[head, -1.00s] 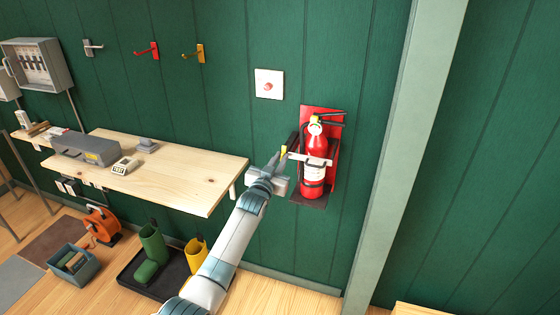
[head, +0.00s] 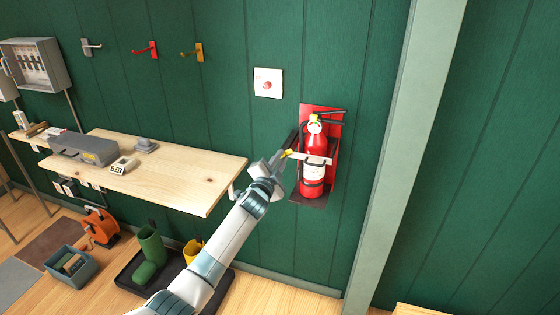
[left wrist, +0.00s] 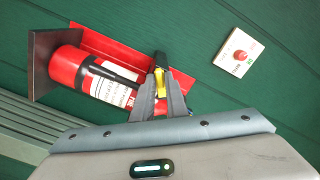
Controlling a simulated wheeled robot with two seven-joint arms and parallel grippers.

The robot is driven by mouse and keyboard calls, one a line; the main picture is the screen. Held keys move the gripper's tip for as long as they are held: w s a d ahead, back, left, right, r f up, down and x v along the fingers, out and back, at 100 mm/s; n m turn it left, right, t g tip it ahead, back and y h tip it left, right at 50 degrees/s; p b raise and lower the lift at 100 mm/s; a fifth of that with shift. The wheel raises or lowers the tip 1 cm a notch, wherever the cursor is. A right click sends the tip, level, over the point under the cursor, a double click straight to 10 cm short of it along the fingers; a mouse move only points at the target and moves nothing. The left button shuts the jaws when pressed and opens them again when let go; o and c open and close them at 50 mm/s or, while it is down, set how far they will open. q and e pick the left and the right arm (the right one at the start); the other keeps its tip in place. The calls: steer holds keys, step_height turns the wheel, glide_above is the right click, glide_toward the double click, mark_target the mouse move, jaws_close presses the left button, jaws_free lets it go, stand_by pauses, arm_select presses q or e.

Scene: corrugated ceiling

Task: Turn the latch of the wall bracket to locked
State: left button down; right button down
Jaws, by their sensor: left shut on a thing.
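The wall bracket has a red back plate (head: 335,117) and holds a red fire extinguisher (head: 313,144) upright on the green wall. The small yellow latch (head: 287,154) is at the strap's left end. My left gripper (head: 281,159) reaches in from the lower left and is shut on the latch. In the left wrist view, the yellow latch (left wrist: 161,83) shows between the two grey fingers (left wrist: 161,95), beside the extinguisher (left wrist: 66,67). The fingers hide part of the latch. My right gripper is out of view.
A white call point with a red button (head: 267,83) is on the wall above left. A wooden bench (head: 195,180) stands left, close to my forearm. Boots on a black tray (head: 172,285) are below. A pale green post (head: 390,165) rises at right.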

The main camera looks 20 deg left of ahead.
arm_select(q)
steer(key=shift+d+f+m, duration=0.1)
steer(key=shift+m, duration=1.65)
steer(key=shift+f+m, duration=0.1)
steer(key=shift+m, duration=1.65)
steer(key=c, duration=1.9)
jaws_free()
steer(key=shift+o, duration=0.2)
steer(key=shift+s, duration=0.15)
steer(key=s+b, duration=0.3)
steer(key=s, duration=1.4)
steer(key=shift+a, duration=0.3)
steer(key=shift+f, duration=0.1)
